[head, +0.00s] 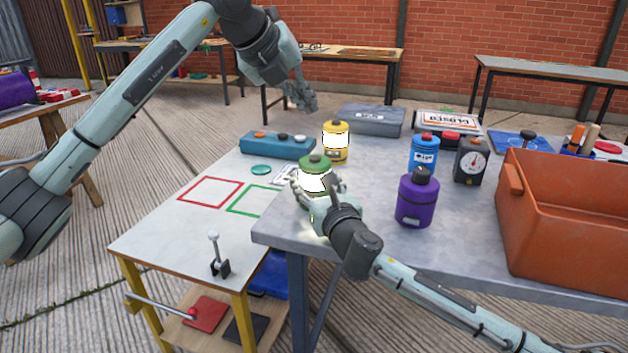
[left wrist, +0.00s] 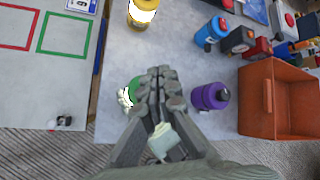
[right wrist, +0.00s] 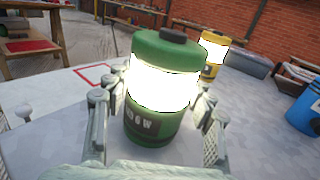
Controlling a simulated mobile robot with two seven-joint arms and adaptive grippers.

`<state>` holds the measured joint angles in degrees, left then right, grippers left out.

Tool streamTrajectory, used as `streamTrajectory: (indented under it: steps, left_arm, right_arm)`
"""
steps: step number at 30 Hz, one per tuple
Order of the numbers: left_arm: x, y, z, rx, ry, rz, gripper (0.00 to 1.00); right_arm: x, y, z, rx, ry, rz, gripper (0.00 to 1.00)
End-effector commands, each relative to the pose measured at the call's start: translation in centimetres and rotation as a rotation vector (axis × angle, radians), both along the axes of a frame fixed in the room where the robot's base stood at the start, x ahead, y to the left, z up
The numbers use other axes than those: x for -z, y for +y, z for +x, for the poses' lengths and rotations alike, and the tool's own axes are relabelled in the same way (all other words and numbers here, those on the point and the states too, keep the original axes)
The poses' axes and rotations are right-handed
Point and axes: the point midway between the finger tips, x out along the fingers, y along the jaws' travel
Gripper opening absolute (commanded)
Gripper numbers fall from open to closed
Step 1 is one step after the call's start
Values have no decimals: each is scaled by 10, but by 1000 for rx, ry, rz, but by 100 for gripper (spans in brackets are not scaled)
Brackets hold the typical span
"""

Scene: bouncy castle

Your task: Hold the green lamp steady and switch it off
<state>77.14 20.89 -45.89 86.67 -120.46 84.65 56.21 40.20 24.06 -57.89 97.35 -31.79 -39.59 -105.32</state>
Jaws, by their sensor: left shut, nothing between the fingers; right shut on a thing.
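The green lamp (head: 315,162) stands upright near the left edge of the grey table, and its band glows bright white. In the right wrist view the lamp (right wrist: 162,122) fills the middle, with a dark button (right wrist: 173,35) on its green cap. My right gripper (head: 318,186) is shut on the lamp's body, one finger on each side. My left gripper (head: 308,104) is shut and empty, raised in the air above and behind the lamp. In the left wrist view its closed fingers (left wrist: 158,78) partly cover the lamp (left wrist: 132,92).
A lit yellow lamp (head: 336,154) stands behind the green one. A purple canister (head: 416,200) and a blue canister (head: 424,155) stand to its right, with a gauge box (head: 470,160) and an orange crate (head: 560,235) beyond. A lower white table (head: 150,235) adjoins at left.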

Motion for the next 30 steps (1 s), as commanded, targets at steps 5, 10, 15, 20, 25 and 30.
streamTrajectory:
  steps: [5,10,15,20,25,30]
  left_arm:
    - [3,1,0,-48,3,-48,0]
    - [22,1,0,-47,4,-48,0]
    - [47,0,0,-47,6,-47,0]
    - [67,0,0,-46,4,-46,0]
    - [81,0,0,-46,3,-46,0]
    - [86,0,0,-45,2,-46,0]
  right_arm:
    - [1,0,0,0,1,0,11]
    - [1,0,0,0,1,0,11]
    - [0,0,0,0,1,0,11]
    - [0,0,0,0,1,0,11]
    - [0,0,0,0,1,0,11]
    - [0,0,0,0,1,0,11]
